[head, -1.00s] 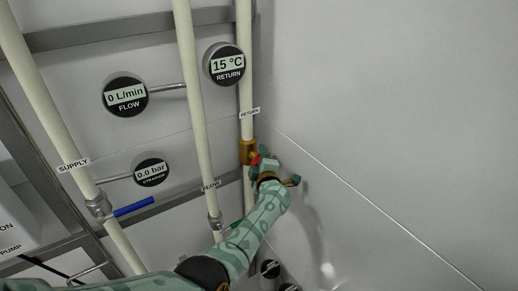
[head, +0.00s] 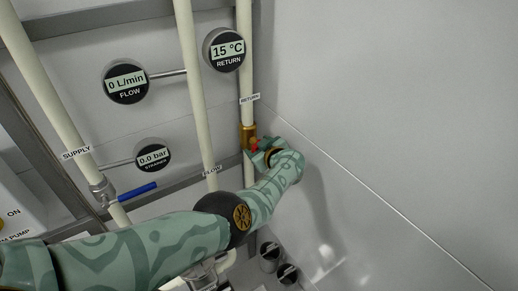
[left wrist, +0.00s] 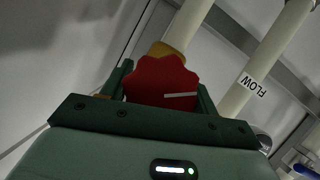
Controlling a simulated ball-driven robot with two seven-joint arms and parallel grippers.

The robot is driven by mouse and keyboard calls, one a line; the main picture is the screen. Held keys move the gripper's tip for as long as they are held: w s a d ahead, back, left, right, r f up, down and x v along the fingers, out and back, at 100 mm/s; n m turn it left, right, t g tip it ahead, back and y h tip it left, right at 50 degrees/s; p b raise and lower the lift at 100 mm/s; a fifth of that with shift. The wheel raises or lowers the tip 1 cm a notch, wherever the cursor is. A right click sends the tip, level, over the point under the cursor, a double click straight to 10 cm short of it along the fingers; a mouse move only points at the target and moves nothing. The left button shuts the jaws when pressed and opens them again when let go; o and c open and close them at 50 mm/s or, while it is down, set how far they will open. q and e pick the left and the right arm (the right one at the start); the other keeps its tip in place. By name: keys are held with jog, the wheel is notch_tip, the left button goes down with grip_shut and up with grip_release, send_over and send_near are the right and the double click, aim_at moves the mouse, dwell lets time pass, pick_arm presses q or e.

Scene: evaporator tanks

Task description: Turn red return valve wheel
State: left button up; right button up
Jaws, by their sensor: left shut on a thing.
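The red return valve wheel (left wrist: 162,82) has a scalloped rim and a pale line mark, and sits in front of a brass valve body (left wrist: 165,48) in the left wrist view. In the head view the brass body (head: 248,137) is on the pipe labelled RETURN, and only a sliver of the red wheel (head: 254,146) shows. My left gripper (head: 259,149) is at the wheel; in the left wrist view its green fingers (left wrist: 162,88) stand on both sides of the rim, shut on it. My right gripper is not in view.
Pale pipes labelled SUPPLY (head: 50,110), FLOW (head: 194,90) and RETURN (head: 245,70) run beside each other. A blue lever (head: 137,192) sits on the supply pipe. Round gauges (head: 126,82) read 0 L/min, 0.0 bar and 15 °C. A plain wall (head: 390,110) is close at right.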

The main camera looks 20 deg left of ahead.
pick_arm(q)
jog(key=shift+s+f+m+g+b, duration=0.1)
jog(key=shift+f+m+g+b, duration=0.15)
jog(key=shift+m+g+b, duration=0.45)
jog(key=shift+m+y, duration=0.3)
jog(key=o, duration=0.9)
jog(key=shift+o, duration=0.3)
jog(key=shift+r, duration=0.1)
jog(key=shift+r, duration=0.1)
